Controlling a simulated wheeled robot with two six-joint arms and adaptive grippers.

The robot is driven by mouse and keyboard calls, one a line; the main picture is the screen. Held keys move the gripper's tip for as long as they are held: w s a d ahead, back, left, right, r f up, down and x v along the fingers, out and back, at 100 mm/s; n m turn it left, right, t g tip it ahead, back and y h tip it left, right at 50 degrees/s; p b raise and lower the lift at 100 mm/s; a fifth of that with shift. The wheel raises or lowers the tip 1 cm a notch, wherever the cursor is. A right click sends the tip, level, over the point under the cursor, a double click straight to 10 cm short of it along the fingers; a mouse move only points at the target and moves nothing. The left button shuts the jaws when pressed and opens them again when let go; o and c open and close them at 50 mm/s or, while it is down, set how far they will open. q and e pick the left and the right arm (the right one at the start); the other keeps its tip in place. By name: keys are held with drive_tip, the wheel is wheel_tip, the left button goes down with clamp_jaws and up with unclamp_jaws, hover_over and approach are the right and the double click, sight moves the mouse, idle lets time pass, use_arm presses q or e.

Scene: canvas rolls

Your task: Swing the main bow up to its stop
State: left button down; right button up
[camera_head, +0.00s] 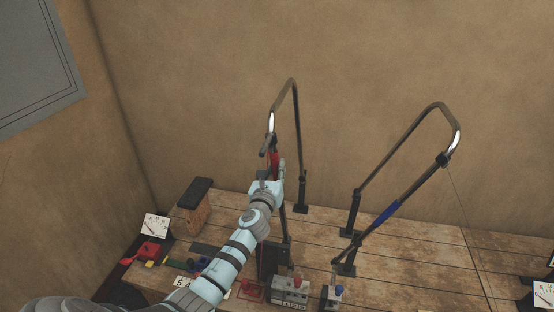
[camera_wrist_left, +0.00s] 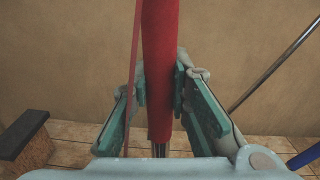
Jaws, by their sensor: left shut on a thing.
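Two metal bows stand on the wooden bench. The left bow (camera_head: 297,120) rises steeply and carries a red sleeve (camera_head: 275,163) on its near leg. My left gripper (camera_head: 274,177) is shut on this red sleeve. In the left wrist view the sleeve (camera_wrist_left: 160,60) runs upright between the green-padded fingers (camera_wrist_left: 160,88). A thin red strip (camera_wrist_left: 133,60) runs beside it. The right bow (camera_head: 398,149) leans up to the right and has a blue sleeve (camera_head: 387,214). I cannot tell from labels which bow is the main one. My right gripper is not in view.
A dark-topped wooden block (camera_head: 195,207) and a dial card (camera_head: 155,225) stand at the left. A grey box with a red knob (camera_head: 290,289) sits near the bow feet. A thin line (camera_head: 468,220) hangs from the right bow. The wall is behind.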

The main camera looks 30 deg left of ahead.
use_arm(q)
drive_tip(key=shift+d, duration=0.2)
drive_tip(key=d, duration=0.1)
drive_tip(key=w+d+m, duration=0.1)
drive_tip(key=d, duration=0.1)
drive_tip(key=w+d+m, duration=0.1)
drive_tip(key=d, duration=0.1)
drive_tip(key=shift+d, duration=0.25)
drive_tip(key=c, duration=1.8)
unclamp_jaws()
drive_tip(key=shift+c, duration=0.2)
drive_tip(key=o, duration=0.4)
drive_tip(key=shift+a, duration=0.25)
drive_tip(key=v, duration=1.2)
drive_tip(key=shift+d, duration=0.1)
